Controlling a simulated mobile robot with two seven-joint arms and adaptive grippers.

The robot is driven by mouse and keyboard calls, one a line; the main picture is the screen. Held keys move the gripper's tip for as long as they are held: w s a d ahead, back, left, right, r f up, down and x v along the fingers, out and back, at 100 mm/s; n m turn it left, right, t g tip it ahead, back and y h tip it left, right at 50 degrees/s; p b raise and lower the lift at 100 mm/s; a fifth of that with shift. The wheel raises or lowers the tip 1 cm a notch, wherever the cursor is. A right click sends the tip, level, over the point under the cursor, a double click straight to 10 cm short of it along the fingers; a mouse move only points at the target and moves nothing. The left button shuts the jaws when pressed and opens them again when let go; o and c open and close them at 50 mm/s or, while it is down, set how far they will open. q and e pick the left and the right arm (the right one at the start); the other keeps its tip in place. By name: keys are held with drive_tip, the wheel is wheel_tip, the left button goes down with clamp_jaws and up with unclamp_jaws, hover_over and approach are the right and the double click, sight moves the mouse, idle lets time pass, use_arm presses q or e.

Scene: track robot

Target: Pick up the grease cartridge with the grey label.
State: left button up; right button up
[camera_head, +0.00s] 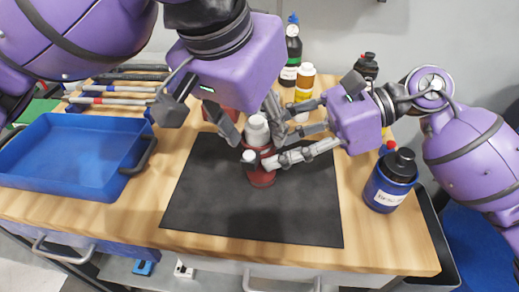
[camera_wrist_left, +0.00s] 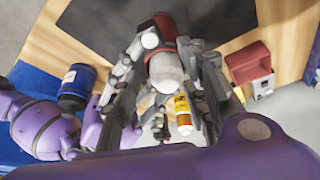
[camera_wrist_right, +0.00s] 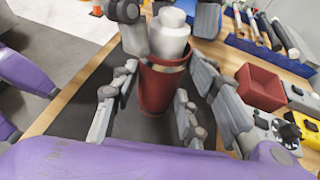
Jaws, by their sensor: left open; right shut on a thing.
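A dark red cartridge (camera_head: 262,178) with a white top stands upright on the black mat (camera_head: 205,205). It also shows in the left wrist view (camera_wrist_left: 162,28) and the right wrist view (camera_wrist_right: 158,88). My left gripper (camera_head: 252,122) is above the cartridge, pointing down, with open fingers on either side of the white top (camera_wrist_left: 168,85).
A blue tray (camera_head: 70,135) lies at left. Behind the mat stand a dark bottle (camera_head: 293,50), a yellow bottle with a white cap (camera_head: 304,85) and a red open box (camera_wrist_right: 262,88). A blue labelled jar (camera_head: 390,185) stands at right. The mat's front is clear.

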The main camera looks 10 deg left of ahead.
use_arm(q)
drive_tip(key=shift+w+f, duration=0.1)
drive_tip(key=shift+f, duration=0.3)
